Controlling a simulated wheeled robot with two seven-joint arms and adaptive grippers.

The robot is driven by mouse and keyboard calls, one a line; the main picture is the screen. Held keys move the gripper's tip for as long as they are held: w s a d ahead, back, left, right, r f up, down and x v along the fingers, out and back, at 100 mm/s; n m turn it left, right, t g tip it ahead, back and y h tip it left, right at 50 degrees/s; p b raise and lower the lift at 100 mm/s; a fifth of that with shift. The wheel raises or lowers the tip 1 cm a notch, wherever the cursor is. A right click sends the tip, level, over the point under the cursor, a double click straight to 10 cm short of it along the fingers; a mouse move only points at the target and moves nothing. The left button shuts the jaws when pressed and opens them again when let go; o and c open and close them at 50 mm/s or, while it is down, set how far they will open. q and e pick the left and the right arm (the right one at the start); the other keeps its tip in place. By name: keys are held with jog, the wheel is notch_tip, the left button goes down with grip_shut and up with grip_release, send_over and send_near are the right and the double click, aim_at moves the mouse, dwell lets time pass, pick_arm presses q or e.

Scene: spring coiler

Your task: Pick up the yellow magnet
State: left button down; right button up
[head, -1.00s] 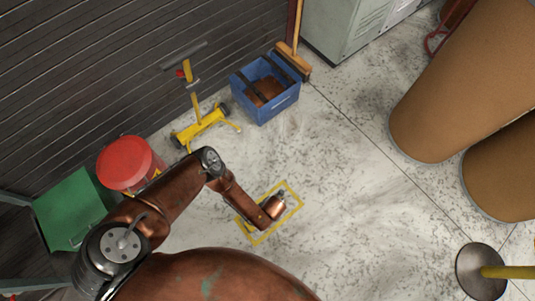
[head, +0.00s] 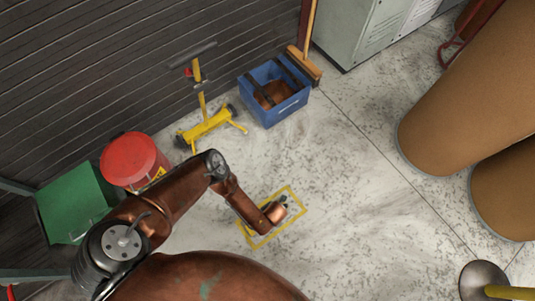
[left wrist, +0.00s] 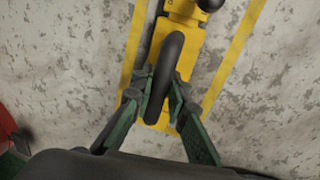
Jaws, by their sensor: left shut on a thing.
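The yellow magnet (left wrist: 186,42) shows in the left wrist view as a yellow block with a curved black handle (left wrist: 172,48). It is within a yellow outline on the floor. The green fingers of my left gripper (left wrist: 163,88) are shut on the handle, one on each side. In the head view my left arm reaches down to the yellow floor outline (head: 259,243), and its wrist hides most of the magnet. I cannot tell whether the magnet touches the floor. My right gripper is not in view.
A red drum (head: 128,160) and a green bin (head: 72,205) stand by the dark wall at left. A yellow wheeled stand (head: 207,127) and a blue crate (head: 277,97) are behind. Large brown rolls (head: 470,80) and a round post base (head: 484,278) are at right. The middle floor is clear.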

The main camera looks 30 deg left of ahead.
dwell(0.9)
pick_arm(q)
jog(key=shift+r, duration=0.3)
notch_tip(320, 180, up, 3)
jog(key=shift+w+r+p, duration=0.15)
jog(key=shift+r+p, duration=0.05)
jog(key=shift+p, duration=0.9)
jog(key=s+r+p, duration=0.3)
jog(key=s+a+r+p, duration=0.1)
jog(key=s+r, duration=0.1)
jog(key=shift+r, duration=0.2)
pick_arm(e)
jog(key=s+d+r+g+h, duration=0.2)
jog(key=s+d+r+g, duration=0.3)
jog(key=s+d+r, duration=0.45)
pick_arm(q)
jog(key=s+a+r+p, duration=0.1)
jog(key=s+r+p, duration=0.2)
jog(key=s, duration=0.6)
jog(key=shift+a+r+p, duration=0.3)
jog(key=shift+r+p, duration=0.05)
jog(key=shift+p, duration=0.65)
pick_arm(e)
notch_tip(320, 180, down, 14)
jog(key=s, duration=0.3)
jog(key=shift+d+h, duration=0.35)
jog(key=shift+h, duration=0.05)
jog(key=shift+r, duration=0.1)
